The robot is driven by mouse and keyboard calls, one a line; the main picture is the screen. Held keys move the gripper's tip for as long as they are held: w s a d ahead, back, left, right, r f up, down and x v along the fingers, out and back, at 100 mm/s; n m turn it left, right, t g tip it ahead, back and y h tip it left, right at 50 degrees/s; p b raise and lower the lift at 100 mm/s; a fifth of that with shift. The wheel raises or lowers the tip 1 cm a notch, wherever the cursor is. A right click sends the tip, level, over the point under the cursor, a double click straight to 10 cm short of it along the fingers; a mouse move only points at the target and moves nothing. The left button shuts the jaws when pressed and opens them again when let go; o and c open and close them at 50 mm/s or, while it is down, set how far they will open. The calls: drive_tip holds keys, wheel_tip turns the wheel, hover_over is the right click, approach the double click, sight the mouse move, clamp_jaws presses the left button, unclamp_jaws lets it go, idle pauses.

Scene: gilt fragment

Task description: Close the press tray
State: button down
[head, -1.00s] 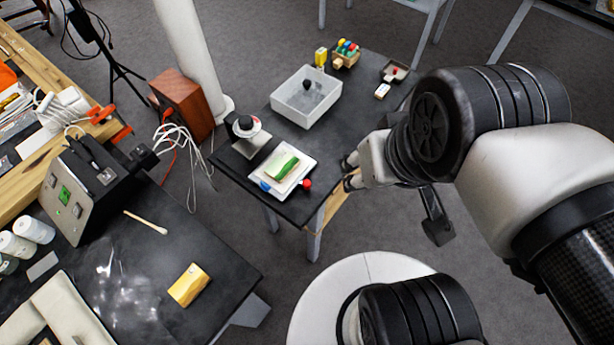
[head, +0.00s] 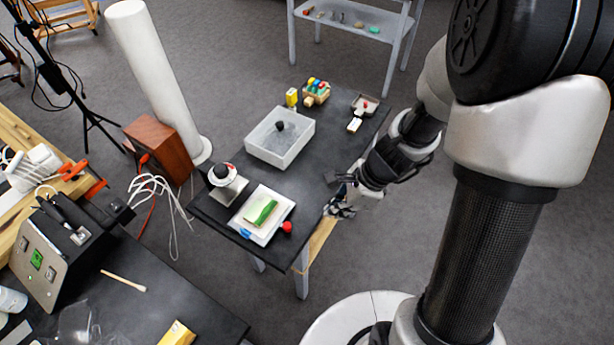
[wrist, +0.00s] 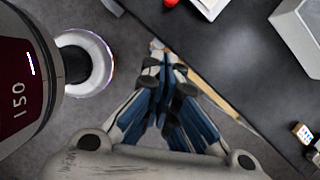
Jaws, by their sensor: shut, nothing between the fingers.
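A tan wooden strip (head: 318,243) sticks out along the near right edge of the dark table; it may be the press tray, but I cannot tell for sure. It also shows in the wrist view (wrist: 215,92), running diagonally beside the table edge. My gripper (head: 338,208) is beside that table edge, close to the strip. In the wrist view my gripper (wrist: 166,62) is shut and empty, its fingertips together and covering part of the strip. Whether they touch it is unclear.
On the dark table (head: 225,215) are a white plate (head: 258,234) with a green piece, a red ball (head: 287,227), a black-and-white device (head: 225,182) and a white basin (head: 260,155). A white column (head: 160,80) stands behind.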

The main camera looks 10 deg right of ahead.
sight(269, 207)
drive_tip(key=b+x, duration=0.2)
drive_tip(key=x, duration=0.2)
drive_tip(key=a+b+x, duration=0.1)
drive_tip(key=b+x, duration=0.1)
drive_tip(key=x, duration=0.1)
drive_tip(key=a+r+b+x, duration=0.1)
drive_tip(key=b+x, duration=0.1)
drive_tip(key=x, duration=0.2)
drive_tip(key=shift+w+a+f, duration=0.25)
drive_tip(key=shift+a, duration=0.05)
drive_tip(key=shift+w+a, duration=0.1)
drive_tip(key=shift+a, duration=0.3)
drive_tip(key=w+a+p, duration=0.1)
drive_tip(key=w+a, duration=0.1)
drive_tip(key=a, duration=0.1)
drive_tip(key=w+a+p, duration=0.2)
drive_tip(key=a, duration=0.1)
drive_tip(key=w+a+p, duration=0.2)
drive_tip(key=w+a, duration=0.1)
drive_tip(key=shift+r, duration=0.1)
